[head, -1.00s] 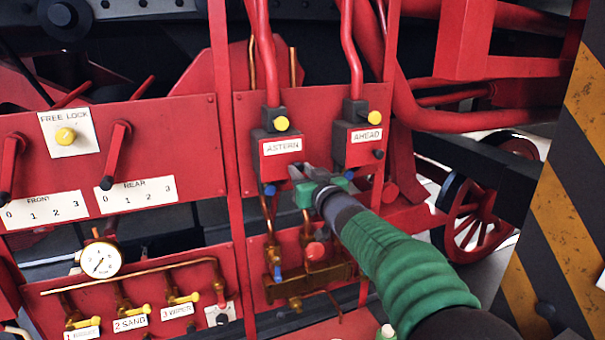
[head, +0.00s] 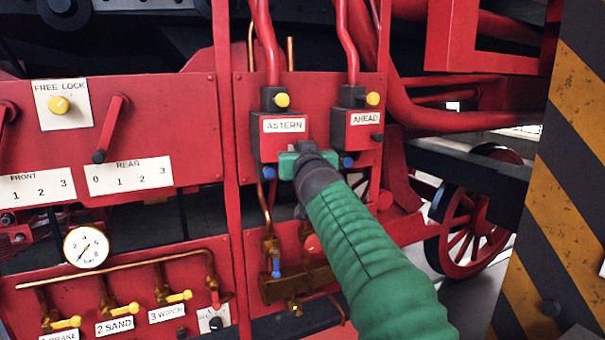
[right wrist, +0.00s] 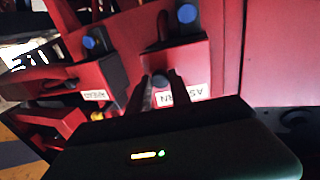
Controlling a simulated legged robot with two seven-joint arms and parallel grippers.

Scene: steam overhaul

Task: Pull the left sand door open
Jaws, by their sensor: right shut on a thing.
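The left sand door is the red front (head: 270,148) of the box labelled ASTERN, left of the similar AHEAD box (head: 365,134). It appears closed, flush on its box. My right gripper (head: 304,148) is at the right edge of this front; its green and grey body hides the fingertips in the head view. In the right wrist view, where the label is upside down, my right gripper's two fingers (right wrist: 162,86) are shut on the small dark knob (right wrist: 160,81) beside the ASTERN label (right wrist: 188,94). My left gripper is not in view.
Yellow knobs (head: 282,100) and red pipes (head: 349,45) are above the boxes. Brass valves and pipes (head: 270,245) are below. A red vertical post (head: 228,150) stands left of the ASTERN box. A black and yellow striped pillar (head: 560,200) is at the right.

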